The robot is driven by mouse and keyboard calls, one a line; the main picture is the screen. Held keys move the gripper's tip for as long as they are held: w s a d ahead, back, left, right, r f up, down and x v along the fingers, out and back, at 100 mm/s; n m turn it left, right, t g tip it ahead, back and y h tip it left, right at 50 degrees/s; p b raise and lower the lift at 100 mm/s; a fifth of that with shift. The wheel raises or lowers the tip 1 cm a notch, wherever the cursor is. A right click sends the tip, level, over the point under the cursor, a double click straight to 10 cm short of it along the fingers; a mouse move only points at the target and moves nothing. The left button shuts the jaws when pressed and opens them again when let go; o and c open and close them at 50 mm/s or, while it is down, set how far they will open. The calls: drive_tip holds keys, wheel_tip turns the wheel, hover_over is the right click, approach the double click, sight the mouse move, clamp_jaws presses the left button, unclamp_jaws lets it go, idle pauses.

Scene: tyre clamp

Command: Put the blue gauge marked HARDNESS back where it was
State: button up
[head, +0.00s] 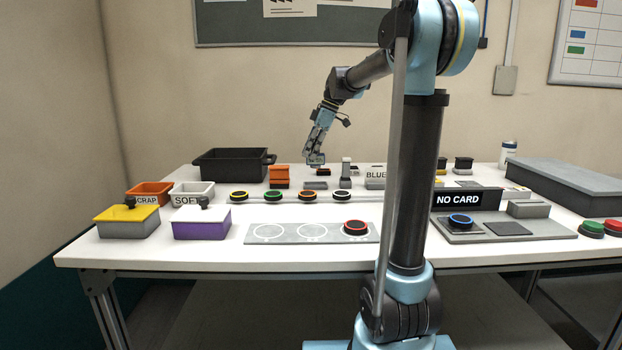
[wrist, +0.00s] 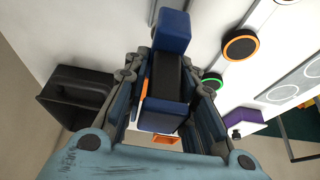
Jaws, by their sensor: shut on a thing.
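My gripper (head: 315,157) hangs fingers-down over the back middle of the white table in the head view. In the wrist view my gripper (wrist: 167,78) is shut on a blue gauge (wrist: 172,32), which has blue end blocks and a dark middle. Its HARDNESS marking is not readable from here. The gauge is too small to make out clearly in the head view. Below the gripper in the head view are small low stands, including a grey one (head: 316,184). Which of them belongs to the gauge cannot be told.
An orange block (head: 279,175) stands left of the gripper, and a grey upright piece (head: 346,170) stands to its right. A black bin (head: 228,165) is at the back left. Several coloured-ring discs (head: 274,196) lie in front.

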drive_tip(key=shift+f, duration=3.55)
drive_tip(key=shift+f, duration=0.1)
drive_tip(key=o, duration=0.9)
drive_tip(key=shift+o, duration=0.2)
drive_tip(key=v, duration=1.2)
